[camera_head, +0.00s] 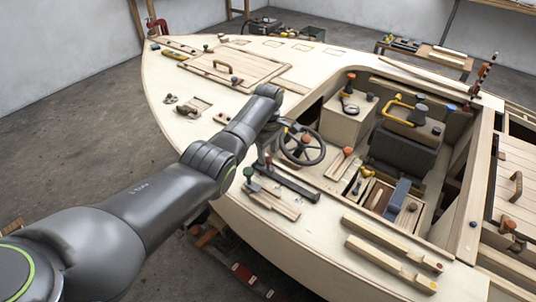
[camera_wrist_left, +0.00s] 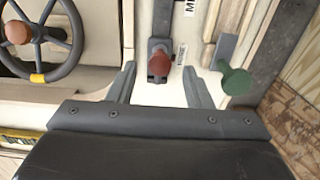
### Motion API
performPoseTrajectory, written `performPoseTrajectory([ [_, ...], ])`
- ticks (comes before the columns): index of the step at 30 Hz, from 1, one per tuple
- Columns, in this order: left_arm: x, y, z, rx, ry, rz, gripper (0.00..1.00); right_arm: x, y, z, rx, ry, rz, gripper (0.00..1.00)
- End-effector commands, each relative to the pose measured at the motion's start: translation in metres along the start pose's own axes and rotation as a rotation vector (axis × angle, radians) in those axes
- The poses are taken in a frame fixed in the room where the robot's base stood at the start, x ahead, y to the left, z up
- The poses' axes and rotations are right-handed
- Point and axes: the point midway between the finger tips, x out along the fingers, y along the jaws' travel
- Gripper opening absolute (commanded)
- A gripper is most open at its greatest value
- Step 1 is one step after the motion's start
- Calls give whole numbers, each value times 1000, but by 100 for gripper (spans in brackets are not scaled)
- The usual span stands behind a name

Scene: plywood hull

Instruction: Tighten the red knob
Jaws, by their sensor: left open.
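The red knob (camera_wrist_left: 159,64) is a dull red round head on a dark metal bracket in the left wrist view. My left gripper (camera_wrist_left: 159,70) is open, with one finger on each side of the knob. Gaps show between the knob and both fingers in that view; I cannot tell how far the fingertips are above it. In the head view my left gripper (camera_head: 266,155) points down over the deck edge beside the cockpit, and I cannot make out the red knob there. My right gripper is not in view.
A green knob (camera_wrist_left: 236,82) stands close to the right finger; it also shows in the head view (camera_head: 248,172). A steering wheel (camera_head: 302,147) with a brownish-red knob (camera_wrist_left: 18,32) is to the other side. Wooden strips (camera_head: 272,204) lie on the deck nearby.

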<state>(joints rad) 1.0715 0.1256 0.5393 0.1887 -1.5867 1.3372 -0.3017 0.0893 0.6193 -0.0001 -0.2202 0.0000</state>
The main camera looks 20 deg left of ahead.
Motion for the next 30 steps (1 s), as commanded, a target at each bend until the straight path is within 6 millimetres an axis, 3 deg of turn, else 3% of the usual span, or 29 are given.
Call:
performPoseTrajectory([
  [6, 14, 0, 1, 1, 0, 0, 46, 3, -4, -2, 1, 2, -4, 36],
  [15, 15, 0, 0, 1, 0, 1, 44, 3, -15, -2, 7, 3, -18, 36],
  [25, 15, 0, 0, 1, 0, 1, 1, 3, -11, -2, 5, 4, -12, 36],
  [30, 15, 0, 0, 8, 0, 1, 1, 3, -7, -2, 3, 4, -8, 36],
])
